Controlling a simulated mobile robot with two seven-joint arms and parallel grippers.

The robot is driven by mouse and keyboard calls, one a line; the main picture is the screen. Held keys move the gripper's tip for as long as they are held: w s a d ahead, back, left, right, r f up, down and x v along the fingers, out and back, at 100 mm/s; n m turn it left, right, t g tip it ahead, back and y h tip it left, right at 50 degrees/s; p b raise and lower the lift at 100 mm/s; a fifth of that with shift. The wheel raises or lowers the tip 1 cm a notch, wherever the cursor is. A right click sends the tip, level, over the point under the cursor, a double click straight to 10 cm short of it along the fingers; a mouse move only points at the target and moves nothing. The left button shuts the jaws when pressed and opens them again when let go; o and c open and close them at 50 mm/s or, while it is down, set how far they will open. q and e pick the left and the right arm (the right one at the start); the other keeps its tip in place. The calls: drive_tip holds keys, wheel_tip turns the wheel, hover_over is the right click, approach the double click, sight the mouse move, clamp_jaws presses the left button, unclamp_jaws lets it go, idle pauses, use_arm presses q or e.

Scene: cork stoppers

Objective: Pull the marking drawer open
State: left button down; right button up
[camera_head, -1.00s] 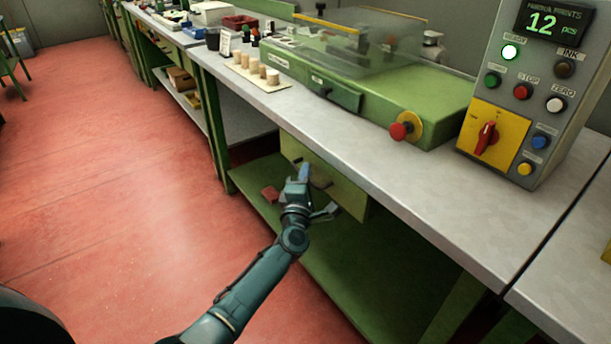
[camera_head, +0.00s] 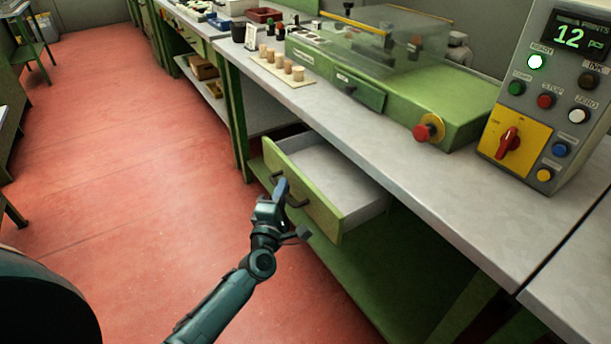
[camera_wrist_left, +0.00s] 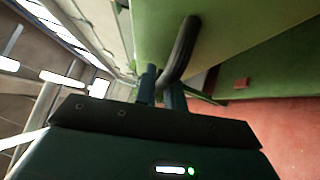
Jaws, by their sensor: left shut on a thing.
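The marking drawer (camera_head: 322,213) stands pulled out from under the bench in the head view. It has a green front and a pale interior, and the part of the interior in view looks empty. Its dark bar handle (camera_head: 297,204) is on the front panel. My left gripper (camera_head: 281,188) is shut on the handle, partly covering it. In the left wrist view the dark handle (camera_wrist_left: 182,45) curves out from the green front between the fingers (camera_wrist_left: 160,88) of my left gripper. My right gripper is not in view.
The bench top (camera_head: 420,185) carries a green machine (camera_head: 465,110) with a clear cover, a board with several corks (camera_head: 287,67) and a control box (camera_head: 545,95). A green lower shelf (camera_head: 350,275) lies below the drawer. The red floor (camera_head: 130,170) at left is clear.

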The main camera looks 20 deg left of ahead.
use_arm(q)
drive_tip(key=s+a, duration=0.6)
drive_tip(key=s, duration=0.1)
drive_tip(key=shift+s, duration=0.35)
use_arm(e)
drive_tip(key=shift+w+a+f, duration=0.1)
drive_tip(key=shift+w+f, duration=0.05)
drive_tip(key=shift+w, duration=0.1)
use_arm(q)
drive_tip(key=c, duration=1.8)
unclamp_jaws()
drive_tip(key=shift+o, duration=0.2)
drive_tip(key=shift+s, duration=0.1)
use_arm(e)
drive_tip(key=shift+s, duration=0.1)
use_arm(q)
drive_tip(key=s+d+f, duration=0.1)
drive_tip(key=s, duration=1.1)
drive_tip(key=shift+s+d+f, duration=0.35)
drive_tip(key=shift+s+d, duration=0.05)
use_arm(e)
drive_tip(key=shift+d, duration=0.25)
